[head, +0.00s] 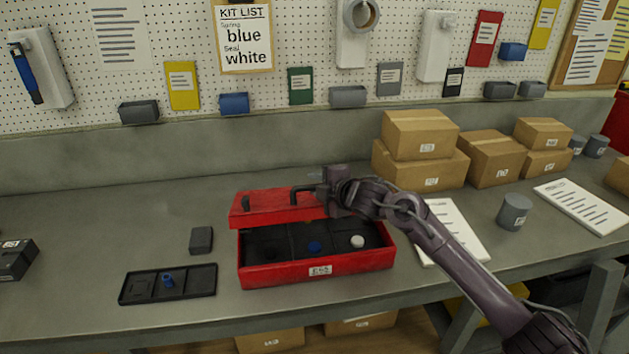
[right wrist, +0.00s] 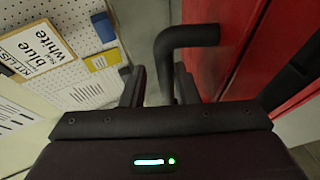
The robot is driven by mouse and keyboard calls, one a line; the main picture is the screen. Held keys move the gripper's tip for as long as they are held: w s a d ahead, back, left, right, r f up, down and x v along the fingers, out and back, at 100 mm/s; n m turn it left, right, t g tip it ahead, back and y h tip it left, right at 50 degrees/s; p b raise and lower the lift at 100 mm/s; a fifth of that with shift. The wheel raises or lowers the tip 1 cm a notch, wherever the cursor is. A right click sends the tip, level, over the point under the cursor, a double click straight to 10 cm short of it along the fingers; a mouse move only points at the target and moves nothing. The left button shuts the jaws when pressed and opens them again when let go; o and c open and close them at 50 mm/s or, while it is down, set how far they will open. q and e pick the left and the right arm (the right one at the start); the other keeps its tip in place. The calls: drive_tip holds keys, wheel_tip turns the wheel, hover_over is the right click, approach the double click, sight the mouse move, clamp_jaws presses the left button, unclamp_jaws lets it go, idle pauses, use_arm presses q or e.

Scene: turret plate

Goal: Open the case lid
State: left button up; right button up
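The red case (head: 318,270) sits on the bench with its front toward me. Its red lid (head: 275,207) is raised at the back edge, and the dark inside shows. A black bent handle (head: 303,191) is on the lid; it also shows in the right wrist view (right wrist: 185,38), beside the red lid surface (right wrist: 225,45). My right gripper (head: 326,190) is at the right part of the lid, by the handle. In the right wrist view its fingers (right wrist: 158,88) are apart, with the handle's end between them, nearer the right finger. Contact cannot be told. My left gripper is not in view.
Inside the case are a blue piece (head: 315,247) and a white piece (head: 357,241). A black tray (head: 168,284) and a dark block (head: 201,240) lie left of it. Cardboard boxes (head: 420,165) stand behind right. Paper (head: 452,232) lies under my right arm.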

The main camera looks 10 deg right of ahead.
drive_tip(key=r, duration=0.1)
drive_tip(key=s+d+r+p, duration=0.1)
drive_tip(key=s+p, duration=0.1)
drive_tip(key=shift+s+d+r, duration=0.25)
drive_tip(key=shift+r, duration=0.15)
drive_tip(key=shift+p+v, duration=1.1)
drive_tip(key=shift+v, duration=0.6)
drive_tip(key=shift+s+d+r, duration=0.1)
drive_tip(key=shift+s+r, duration=0.15)
drive_tip(key=shift+s, duration=0.05)
drive_tip(key=shift+w, duration=0.1)
